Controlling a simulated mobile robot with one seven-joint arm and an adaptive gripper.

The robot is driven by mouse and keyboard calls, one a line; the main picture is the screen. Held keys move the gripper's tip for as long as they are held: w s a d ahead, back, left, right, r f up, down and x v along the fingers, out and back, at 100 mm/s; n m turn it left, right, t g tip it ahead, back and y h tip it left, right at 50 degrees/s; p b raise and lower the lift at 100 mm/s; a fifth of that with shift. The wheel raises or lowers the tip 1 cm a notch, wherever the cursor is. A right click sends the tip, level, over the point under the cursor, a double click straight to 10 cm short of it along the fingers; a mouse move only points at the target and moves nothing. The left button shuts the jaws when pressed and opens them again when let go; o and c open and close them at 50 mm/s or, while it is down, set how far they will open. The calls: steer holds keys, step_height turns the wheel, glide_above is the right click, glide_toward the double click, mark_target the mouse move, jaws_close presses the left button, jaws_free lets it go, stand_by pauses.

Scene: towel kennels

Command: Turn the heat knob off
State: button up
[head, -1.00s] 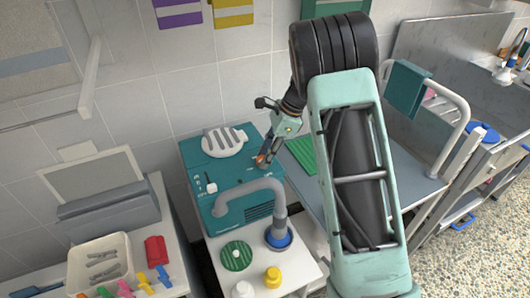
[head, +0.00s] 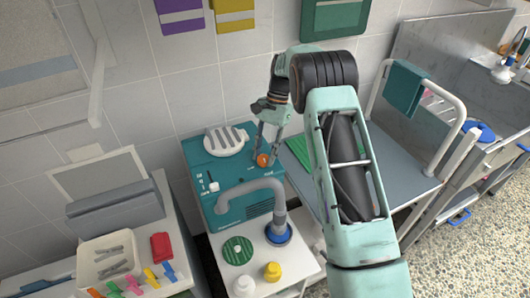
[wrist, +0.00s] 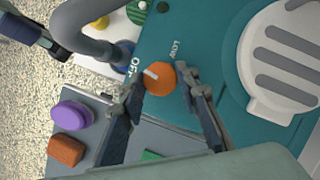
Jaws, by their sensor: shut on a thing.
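The heat knob is a round orange knob (wrist: 160,80) on the teal dryer unit (wrist: 195,25); it also shows in the head view (head: 263,160). A white mark on the knob faces left, towards the printed OFF; LOW is printed above it. My gripper (wrist: 161,86) has one dark finger on each side of the knob and is shut on it. In the head view my gripper (head: 265,156) comes down on the knob from above. The fingers hide part of the knob's edges.
A grey hose (head: 245,188) curves in front of the unit to a blue fitting (head: 279,234). A white ribbed vent (head: 226,140) is on top. Green, yellow and white lids or bottles stand in front. A green mat (head: 299,150) lies to the right.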

steer(key=shift+n+h, duration=0.4)
steer(key=shift+n, duration=0.6)
steer(key=shift+a, duration=0.1)
steer(key=o, duration=1.2)
steer(key=shift+c, duration=0.2)
steer(key=v, duration=1.2)
steer(key=shift+w, duration=0.2)
